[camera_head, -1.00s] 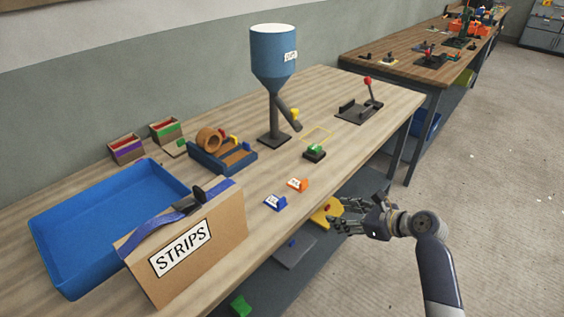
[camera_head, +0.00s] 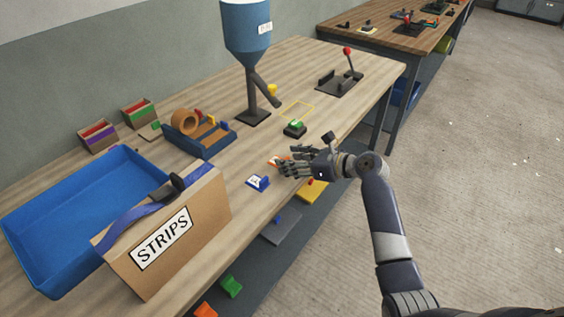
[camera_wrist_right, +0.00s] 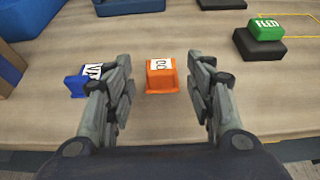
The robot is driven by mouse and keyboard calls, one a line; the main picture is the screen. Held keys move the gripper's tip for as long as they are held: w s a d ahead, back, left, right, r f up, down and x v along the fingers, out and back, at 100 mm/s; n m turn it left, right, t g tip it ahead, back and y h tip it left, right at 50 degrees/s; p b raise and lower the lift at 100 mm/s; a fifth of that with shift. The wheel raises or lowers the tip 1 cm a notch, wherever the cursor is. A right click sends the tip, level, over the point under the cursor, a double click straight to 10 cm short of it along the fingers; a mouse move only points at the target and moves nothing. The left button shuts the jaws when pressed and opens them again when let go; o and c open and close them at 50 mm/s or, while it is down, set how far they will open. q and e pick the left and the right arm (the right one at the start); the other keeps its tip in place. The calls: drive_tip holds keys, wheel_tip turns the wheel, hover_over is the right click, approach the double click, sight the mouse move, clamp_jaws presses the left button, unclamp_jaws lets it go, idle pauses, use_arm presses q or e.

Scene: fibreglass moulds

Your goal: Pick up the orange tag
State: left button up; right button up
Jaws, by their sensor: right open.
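The orange tag (camera_wrist_right: 162,77) stands on the wooden table with a white label on it. In the right wrist view it is between the open fingers of my right gripper (camera_wrist_right: 164,92), a little beyond the fingertips' lower parts, with no finger seen touching it. My left gripper is not in view.
A blue tag (camera_head: 258,182) stands close to the left of the orange one. A green FEED button (camera_head: 295,128) sits behind. The STRIPS box (camera_head: 165,235) and blue tray (camera_head: 50,267) are at the left. A blue hopper (camera_head: 247,35) stands farther back.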

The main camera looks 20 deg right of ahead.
drive_tip(key=shift+x, duration=0.8)
drive_tip(key=shift+d, duration=0.1)
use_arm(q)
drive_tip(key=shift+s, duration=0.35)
use_arm(e)
drive_tip(key=c, duration=0.6)
drive_tip(key=shift+r, duration=0.1)
drive_tip(key=shift+c, duration=0.2)
